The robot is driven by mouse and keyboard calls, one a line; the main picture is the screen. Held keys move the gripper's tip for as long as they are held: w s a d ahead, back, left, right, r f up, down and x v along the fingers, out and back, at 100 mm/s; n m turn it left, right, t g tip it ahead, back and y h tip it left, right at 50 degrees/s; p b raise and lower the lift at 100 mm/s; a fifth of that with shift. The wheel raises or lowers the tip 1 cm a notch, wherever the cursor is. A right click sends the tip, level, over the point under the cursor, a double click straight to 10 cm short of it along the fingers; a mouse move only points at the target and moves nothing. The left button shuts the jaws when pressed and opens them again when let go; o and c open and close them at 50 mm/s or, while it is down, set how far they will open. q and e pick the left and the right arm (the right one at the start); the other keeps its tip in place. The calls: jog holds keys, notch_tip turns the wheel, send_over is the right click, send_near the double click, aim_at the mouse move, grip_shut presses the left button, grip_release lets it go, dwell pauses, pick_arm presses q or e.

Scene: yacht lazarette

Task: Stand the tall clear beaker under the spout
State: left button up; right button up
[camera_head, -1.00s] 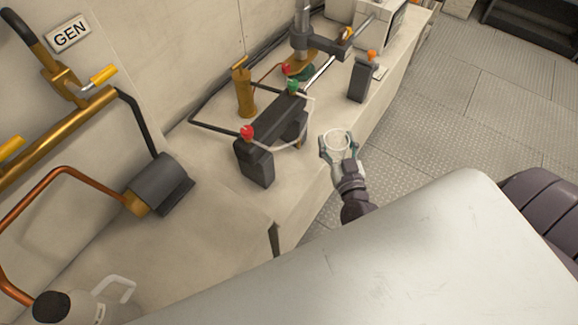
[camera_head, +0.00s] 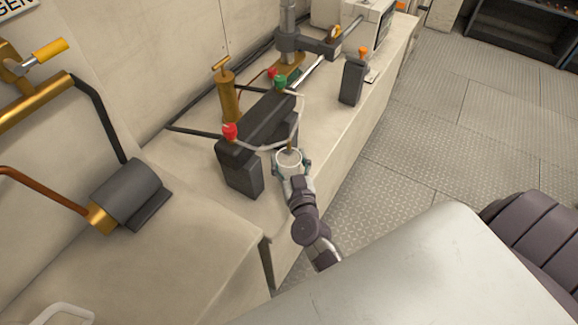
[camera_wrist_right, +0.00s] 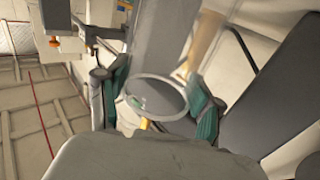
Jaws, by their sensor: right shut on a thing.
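The clear beaker (camera_head: 288,158) shows as a pale round rim and a clear wall at the front edge of the bench. My right gripper (camera_head: 292,165) is shut on it, with one finger on each side. In the right wrist view the beaker's rim (camera_wrist_right: 157,78) shows as a ring between the teal finger pads of the right gripper (camera_wrist_right: 157,100). A small brass tip, perhaps the spout (camera_head: 290,146), appears over or just behind the rim; its height above the beaker cannot be told. The beaker's base is hidden. My left gripper is out of view.
A dark unit (camera_head: 240,167) with red and green knobs stands left of the beaker, and a pale bent tube loops beside it. A brass cylinder (camera_head: 228,95) is behind. A dark post with an orange knob (camera_head: 352,80) stands farther right. Bench between is clear.

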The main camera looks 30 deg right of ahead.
jog(key=shift+f, duration=0.1)
jog(key=o, duration=1.2)
jog(key=shift+r, duration=0.2)
jog(key=v, duration=1.2)
jog(key=shift+b, duration=0.45)
